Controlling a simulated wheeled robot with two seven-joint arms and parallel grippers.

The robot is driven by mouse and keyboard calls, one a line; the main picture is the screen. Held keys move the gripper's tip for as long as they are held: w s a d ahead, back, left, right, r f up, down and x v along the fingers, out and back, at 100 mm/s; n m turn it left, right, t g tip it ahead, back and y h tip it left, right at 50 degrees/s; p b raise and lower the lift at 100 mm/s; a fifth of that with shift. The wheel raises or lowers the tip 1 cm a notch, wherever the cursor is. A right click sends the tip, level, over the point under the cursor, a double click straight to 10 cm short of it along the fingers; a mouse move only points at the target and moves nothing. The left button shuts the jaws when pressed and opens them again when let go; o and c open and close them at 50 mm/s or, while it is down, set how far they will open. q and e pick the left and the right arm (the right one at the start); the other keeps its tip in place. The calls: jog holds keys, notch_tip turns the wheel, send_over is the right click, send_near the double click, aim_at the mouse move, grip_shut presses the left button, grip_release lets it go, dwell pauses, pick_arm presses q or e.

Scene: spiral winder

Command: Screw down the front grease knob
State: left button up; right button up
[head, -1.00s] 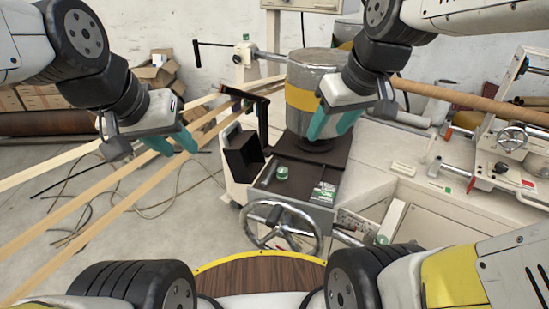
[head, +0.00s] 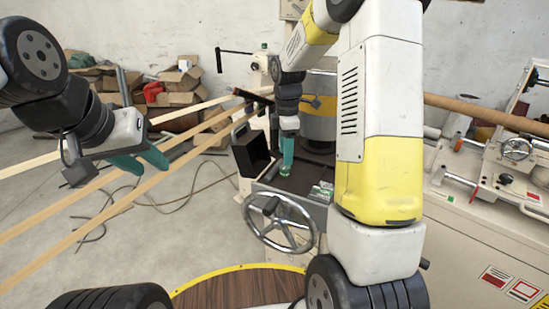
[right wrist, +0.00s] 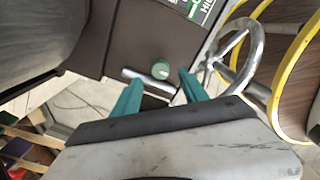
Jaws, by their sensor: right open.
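A green round knob (right wrist: 160,69) shows in the right wrist view, on the dark top of the machine beside a metal bar. I cannot make the knob out in the head view, where my right arm and gripper cover that area. My right gripper (head: 286,168) is over the dark machine top, and in the right wrist view its two teal fingers (right wrist: 160,80) are apart with nothing between them. The knob appears just beyond the gap between the fingertips. My left gripper (head: 150,168) is open and empty at the left, near the wooden rails.
A spoked metal handwheel (head: 280,222) stands just in front of the machine top. A black open box (head: 250,150) is left of the gripper. Light wooden rails (head: 95,208) run along the left. A control carriage (head: 503,160) stands at the right.

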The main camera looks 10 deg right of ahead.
aim_at(285, 171)
notch_tip(285, 171, down, 6)
jog(key=shift+r, duration=0.1)
grip_shut()
dwell(0.4)
